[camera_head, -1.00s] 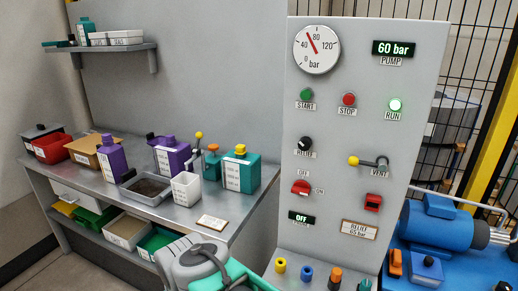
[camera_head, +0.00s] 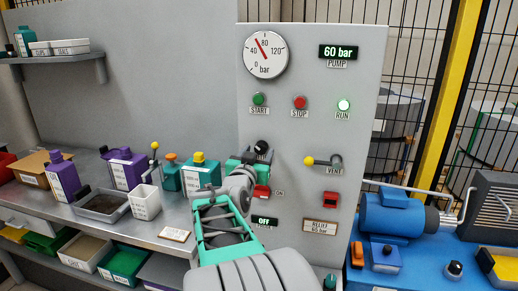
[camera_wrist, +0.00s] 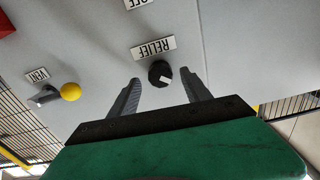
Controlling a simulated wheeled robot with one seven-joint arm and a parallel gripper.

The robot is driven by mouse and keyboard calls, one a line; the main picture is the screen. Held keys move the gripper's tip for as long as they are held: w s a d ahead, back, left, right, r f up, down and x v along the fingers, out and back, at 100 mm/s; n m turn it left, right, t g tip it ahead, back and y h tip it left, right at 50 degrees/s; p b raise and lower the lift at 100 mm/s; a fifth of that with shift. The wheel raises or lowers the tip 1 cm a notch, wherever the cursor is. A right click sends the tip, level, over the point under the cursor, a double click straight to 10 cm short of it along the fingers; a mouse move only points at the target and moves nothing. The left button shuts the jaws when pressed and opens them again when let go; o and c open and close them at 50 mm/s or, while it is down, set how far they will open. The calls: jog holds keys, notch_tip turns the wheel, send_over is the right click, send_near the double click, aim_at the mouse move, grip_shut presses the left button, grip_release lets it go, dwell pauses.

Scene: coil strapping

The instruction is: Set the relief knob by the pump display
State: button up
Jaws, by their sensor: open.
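The black relief knob (camera_wrist: 160,73) with a white mark sits on the grey panel (camera_head: 330,110), by its RELIEF label (camera_wrist: 153,47). In the wrist view the knob lies between the tips of my open gripper (camera_wrist: 158,88); I cannot tell whether either finger touches it. In the head view the knob (camera_head: 261,149) shows just above my gripper, whose fingers are hard to make out there. The green pump display (camera_head: 338,51) reads 60 bar. The dial gauge (camera_head: 265,55) has a red needle near 60. A plate (camera_head: 320,227) reads RELIEF 65 bar.
The yellow-tipped vent lever (camera_head: 322,161) stands out right of the knob. Green start (camera_head: 258,99) and red stop (camera_head: 300,102) buttons are above. Bottles and trays crowd the bench at left; a blue motor (camera_head: 398,212) is at right.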

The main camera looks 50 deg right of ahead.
jog(key=shift+w+d, duration=0.3)
jog(key=shift+d, duration=0.35)
jog(key=shift+c, duration=0.5)
grip_shut()
